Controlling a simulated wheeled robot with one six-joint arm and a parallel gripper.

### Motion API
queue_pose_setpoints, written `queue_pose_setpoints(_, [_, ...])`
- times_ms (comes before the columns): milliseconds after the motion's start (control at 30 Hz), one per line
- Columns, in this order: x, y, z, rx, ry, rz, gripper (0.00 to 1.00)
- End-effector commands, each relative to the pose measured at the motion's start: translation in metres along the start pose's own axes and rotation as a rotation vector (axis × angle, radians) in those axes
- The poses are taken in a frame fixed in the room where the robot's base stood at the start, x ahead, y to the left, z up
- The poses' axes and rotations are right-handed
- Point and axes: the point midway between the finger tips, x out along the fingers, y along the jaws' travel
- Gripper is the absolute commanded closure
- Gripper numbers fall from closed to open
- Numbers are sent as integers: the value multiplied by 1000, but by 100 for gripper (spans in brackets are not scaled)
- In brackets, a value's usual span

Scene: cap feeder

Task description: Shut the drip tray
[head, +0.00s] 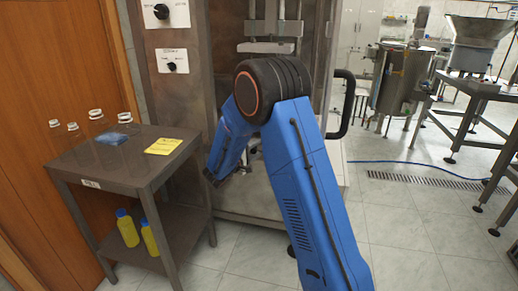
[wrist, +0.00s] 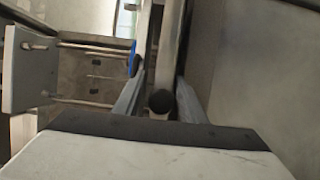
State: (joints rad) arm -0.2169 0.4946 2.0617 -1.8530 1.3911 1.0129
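I cannot make out the drip tray for certain; my blue arm covers the lower middle of the steel machine (head: 180,85) in the head view. In the wrist view my gripper (wrist: 161,82) has its two grey fingers apart. A metal bar (wrist: 170,45) with a dark round end runs between them. I cannot tell whether the fingers press on the bar or stand clear of it. In the head view the end of my arm is low in front of the machine, and its fingers are too hidden to read.
In the wrist view, a grey plate (wrist: 25,70) on thin rods stands at left. In the head view, a side table (head: 120,160) with clear jars, a blue item and a yellow pad stands left. Yellow bottles (head: 128,228) sit on its lower shelf.

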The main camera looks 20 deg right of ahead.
Motion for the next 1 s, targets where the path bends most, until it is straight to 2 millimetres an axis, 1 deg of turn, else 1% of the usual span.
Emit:
queue_pose_setpoints(233, [-1, -2, 1, -2, 0, -3, 59])
queue_pose_setpoints(367, [-9, -2, 3, -2, 1, -4, 59])
queue_pose_setpoints(567, [-34, -2, 13, -4, 3, -4, 59])
queue_pose_setpoints(1000, [-100, -1, 40, -1, 3, -3, 59])
